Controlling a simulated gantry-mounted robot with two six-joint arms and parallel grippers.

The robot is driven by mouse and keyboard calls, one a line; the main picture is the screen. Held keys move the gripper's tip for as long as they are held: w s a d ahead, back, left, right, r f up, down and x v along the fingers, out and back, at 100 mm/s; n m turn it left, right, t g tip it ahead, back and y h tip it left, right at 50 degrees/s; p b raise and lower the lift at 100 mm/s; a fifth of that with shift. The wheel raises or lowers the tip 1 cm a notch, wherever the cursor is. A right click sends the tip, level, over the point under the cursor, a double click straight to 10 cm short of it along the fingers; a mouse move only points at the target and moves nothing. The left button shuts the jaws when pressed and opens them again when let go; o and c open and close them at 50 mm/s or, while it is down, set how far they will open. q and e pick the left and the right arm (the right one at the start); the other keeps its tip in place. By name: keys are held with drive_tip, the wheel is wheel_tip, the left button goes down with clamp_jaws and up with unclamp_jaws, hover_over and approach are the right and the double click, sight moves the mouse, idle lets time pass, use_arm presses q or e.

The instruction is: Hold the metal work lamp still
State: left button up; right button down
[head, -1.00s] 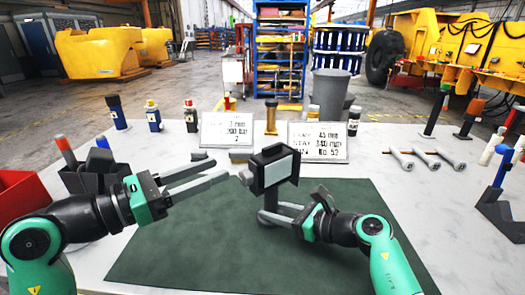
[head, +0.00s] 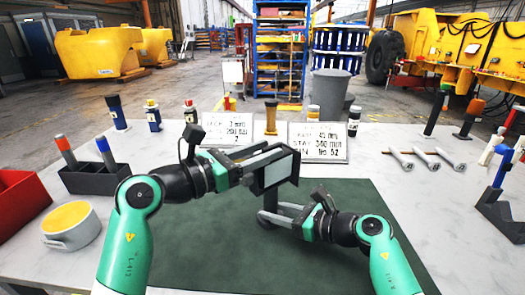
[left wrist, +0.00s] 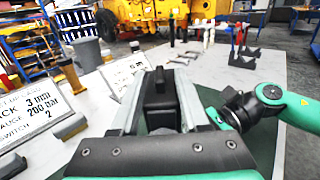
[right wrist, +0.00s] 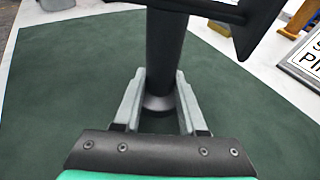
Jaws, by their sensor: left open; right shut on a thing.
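The metal work lamp (head: 277,173) stands on the green mat, with a dark box-shaped head, a pale panel and a dark post. My right gripper (head: 277,217) is shut on the post low down; in the right wrist view the post (right wrist: 165,50) runs up between its fingers (right wrist: 160,85). My left gripper (head: 262,160) is open at the lamp head. In the left wrist view the head (left wrist: 159,98) lies between its spread fingers (left wrist: 161,80); whether they touch it I cannot tell.
The green mat (head: 190,262) is mostly clear. Two printed signs (head: 318,141) stand behind the lamp. A pen holder (head: 93,180), a yellow-topped pot (head: 70,226) and a red bin (head: 20,200) are at the left. Several metal cylinders (head: 425,160) lie at the right.

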use_arm(q)
clamp_jaws()
use_arm(e)
drive_tip(key=shift+d+f, duration=0.15)
drive_tip(key=shift+f, duration=0.15)
use_arm(q)
drive_tip(key=m, duration=0.1)
drive_tip(key=s+d+m, duration=0.1)
drive_tip(key=m, duration=0.1)
drive_tip(key=shift+f+m, duration=0.1)
drive_tip(key=shift+m, duration=0.2)
drive_tip(key=m, duration=0.1)
drive_tip(key=s+m, duration=0.1)
drive_tip(key=m, duration=0.1)
drive_tip(key=d+f+m, duration=0.1)
drive_tip(key=m, duration=0.1)
drive_tip(key=shift+s+d+f, duration=0.1)
drive_tip(key=shift+s, duration=0.1)
drive_tip(key=shift+m, duration=0.3)
unclamp_jaws()
